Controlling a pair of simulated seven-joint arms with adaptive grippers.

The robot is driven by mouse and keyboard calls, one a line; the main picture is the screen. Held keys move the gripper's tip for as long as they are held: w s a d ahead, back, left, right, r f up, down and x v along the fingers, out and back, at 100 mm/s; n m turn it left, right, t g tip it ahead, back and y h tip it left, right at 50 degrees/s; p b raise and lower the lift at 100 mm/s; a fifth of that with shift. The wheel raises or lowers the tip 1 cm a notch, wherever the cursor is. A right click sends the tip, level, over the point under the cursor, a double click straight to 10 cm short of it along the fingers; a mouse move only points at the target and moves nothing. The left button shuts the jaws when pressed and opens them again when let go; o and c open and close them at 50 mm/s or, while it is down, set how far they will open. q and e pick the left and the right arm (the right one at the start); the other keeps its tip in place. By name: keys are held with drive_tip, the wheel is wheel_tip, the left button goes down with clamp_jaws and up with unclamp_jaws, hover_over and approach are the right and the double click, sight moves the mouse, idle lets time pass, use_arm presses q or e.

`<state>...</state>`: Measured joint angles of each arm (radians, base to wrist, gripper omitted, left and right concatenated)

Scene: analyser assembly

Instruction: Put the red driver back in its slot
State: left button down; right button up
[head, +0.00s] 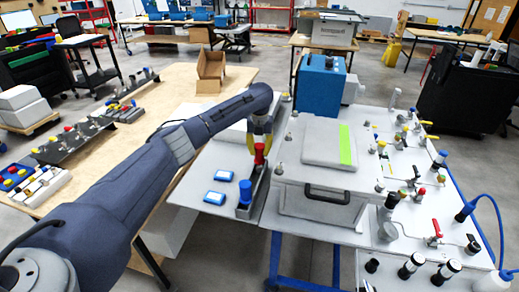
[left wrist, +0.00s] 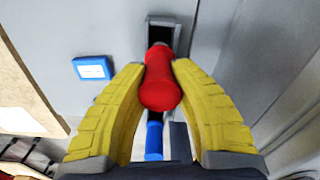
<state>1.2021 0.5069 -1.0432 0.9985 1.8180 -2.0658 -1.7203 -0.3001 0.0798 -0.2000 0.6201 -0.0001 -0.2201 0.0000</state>
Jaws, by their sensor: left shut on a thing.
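The red driver (head: 259,154) is upright at the tool holder (head: 250,209) on the grey table, left of the grey lidded box. My left gripper (head: 260,128) is above it with yellow fingers. In the left wrist view the fingers (left wrist: 158,85) close around the red handle (left wrist: 160,80). A dark slot opening (left wrist: 163,35) shows just beyond the handle. The blue driver (head: 245,191) stands in the holder nearer the front, and it also shows in the left wrist view (left wrist: 154,140). I cannot tell how deep the red driver's shaft sits. My right gripper is not in view.
Two small blue-and-white boxes (head: 219,175) lie left of the holder. The grey lidded box (head: 318,165) with a black handle stands close on the right. A blue unit (head: 320,88) stands behind. Valves and fittings crowd the right panel (head: 400,215).

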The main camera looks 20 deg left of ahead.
use_arm(q)
drive_tip(key=shift+f, duration=0.85)
drive_tip(key=c, duration=1.3)
unclamp_jaws()
drive_tip(key=shift+o, duration=0.6)
drive_tip(key=o, duration=0.5)
wheel_tip(320, 180, up, 12)
